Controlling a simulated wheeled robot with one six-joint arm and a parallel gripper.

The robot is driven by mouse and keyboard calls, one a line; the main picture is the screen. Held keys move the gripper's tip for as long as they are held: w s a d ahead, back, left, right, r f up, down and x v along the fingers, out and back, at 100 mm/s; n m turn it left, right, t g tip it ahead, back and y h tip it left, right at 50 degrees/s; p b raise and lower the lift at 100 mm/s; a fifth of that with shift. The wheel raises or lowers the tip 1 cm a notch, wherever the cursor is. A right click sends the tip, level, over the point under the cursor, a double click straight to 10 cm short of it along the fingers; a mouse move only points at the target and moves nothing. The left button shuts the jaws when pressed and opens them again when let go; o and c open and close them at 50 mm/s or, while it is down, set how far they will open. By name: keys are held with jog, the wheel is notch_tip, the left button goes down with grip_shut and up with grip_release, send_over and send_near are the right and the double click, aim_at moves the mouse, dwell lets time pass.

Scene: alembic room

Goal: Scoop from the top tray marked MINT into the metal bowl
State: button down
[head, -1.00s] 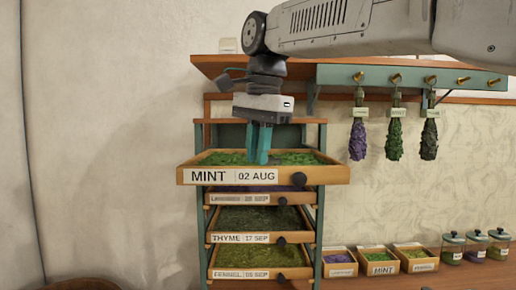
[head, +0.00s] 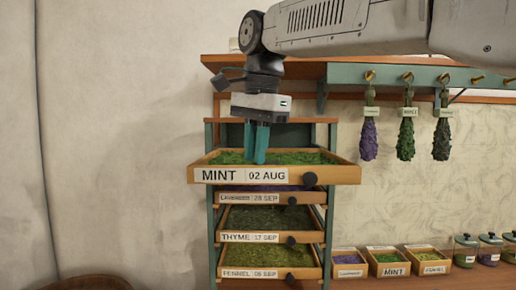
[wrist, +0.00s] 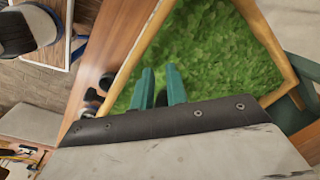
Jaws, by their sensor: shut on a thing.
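The top tray marked MINT (head: 330,175) is a wooden drawer pulled forward from its rack, filled with green leaves. The leaves (wrist: 215,55) fill much of the wrist view. My gripper (head: 257,160) points straight down into the tray, left of its middle, with its teal fingertips at the leaves. In the wrist view my gripper (wrist: 161,85) shows a small dark thing (wrist: 161,98) between its fingers. What it is, and whether a scoop lies under the leaves, I cannot tell. I cannot make out the metal bowl in either view.
Below are the lavender (head: 230,198), thyme (head: 225,237) and fennel (head: 230,273) trays with dark knobs. Small boxes (head: 390,268) and lidded jars (head: 490,255) stand at right. Herb bunches (head: 407,135) hang from a green rail (head: 440,75). The wall at left is bare.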

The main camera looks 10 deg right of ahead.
aim_at(255, 124)
jog(key=shift+r, duration=0.1)
jog(key=shift+r, duration=2.85)
